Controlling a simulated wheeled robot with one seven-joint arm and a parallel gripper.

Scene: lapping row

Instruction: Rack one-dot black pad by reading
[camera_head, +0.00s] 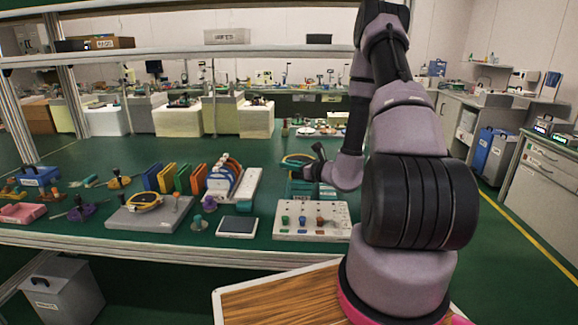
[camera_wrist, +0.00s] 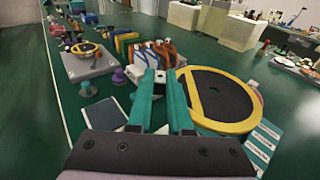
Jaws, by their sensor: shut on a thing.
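My gripper (camera_wrist: 161,78) has two teal fingers, shut on a small pale and dark piece (camera_wrist: 160,88) between the tips. Most of this piece is hidden, so I cannot tell if it is the one-dot black pad. A black round disc with a yellow rim (camera_wrist: 222,97) lies just right of the fingers in the wrist view. Any dot marking is too small to read. In the head view my gripper (camera_head: 309,172) is low over the table. A slotted rack with upright discs (camera_head: 228,181) stands left of it, and ahead of the fingers in the wrist view (camera_wrist: 160,52).
A grey plate (camera_head: 152,215) carries another yellow-rimmed dark disc (camera_head: 145,201). Upright coloured holders (camera_head: 176,178) stand behind it. A dark flat tablet (camera_head: 237,227) and a pale panel with coloured knobs (camera_head: 311,222) lie near the front edge. Green table shows bare between them.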

